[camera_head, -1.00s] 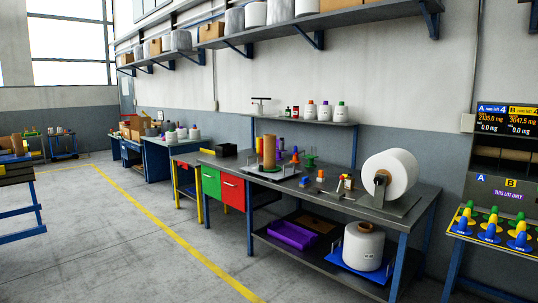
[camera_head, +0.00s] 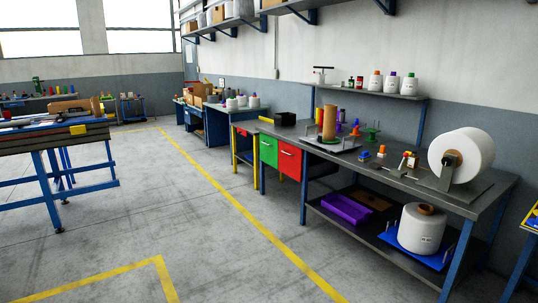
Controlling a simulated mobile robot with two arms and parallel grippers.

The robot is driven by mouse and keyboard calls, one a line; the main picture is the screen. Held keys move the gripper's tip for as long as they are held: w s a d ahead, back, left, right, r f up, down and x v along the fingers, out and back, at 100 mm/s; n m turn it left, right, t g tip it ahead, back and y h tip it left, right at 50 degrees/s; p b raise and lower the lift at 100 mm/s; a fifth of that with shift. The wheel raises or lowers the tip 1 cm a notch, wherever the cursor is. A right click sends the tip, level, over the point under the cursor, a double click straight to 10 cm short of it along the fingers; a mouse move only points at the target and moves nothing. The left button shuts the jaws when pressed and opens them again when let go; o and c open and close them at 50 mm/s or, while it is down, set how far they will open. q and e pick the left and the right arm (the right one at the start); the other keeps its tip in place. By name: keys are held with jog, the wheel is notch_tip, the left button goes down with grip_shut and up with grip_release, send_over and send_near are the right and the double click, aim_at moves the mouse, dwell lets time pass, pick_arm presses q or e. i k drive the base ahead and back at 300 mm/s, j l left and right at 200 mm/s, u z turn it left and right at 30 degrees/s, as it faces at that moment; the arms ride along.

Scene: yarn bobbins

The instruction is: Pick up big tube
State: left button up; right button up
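A tall tan tube (camera_head: 329,122) stands upright on a light tray on the right-hand workbench (camera_head: 400,181). It is the largest bare tube that I can make out on that bench. Neither of my grippers is in view, and nothing is seen touching the tube.
A large white roll (camera_head: 468,158) sits on a stand at the bench's right end. A purple tray (camera_head: 347,208) and a white spool (camera_head: 422,228) are on the lower shelf. A blue-legged table (camera_head: 58,141) stands at left. The grey floor between is clear.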

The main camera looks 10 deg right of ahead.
aim_at(331, 110)
jog(key=i+l+z, duration=0.3)
jog(key=i, duration=0.85)
jog(key=i+z, duration=0.25)
jog(key=i, duration=0.85)
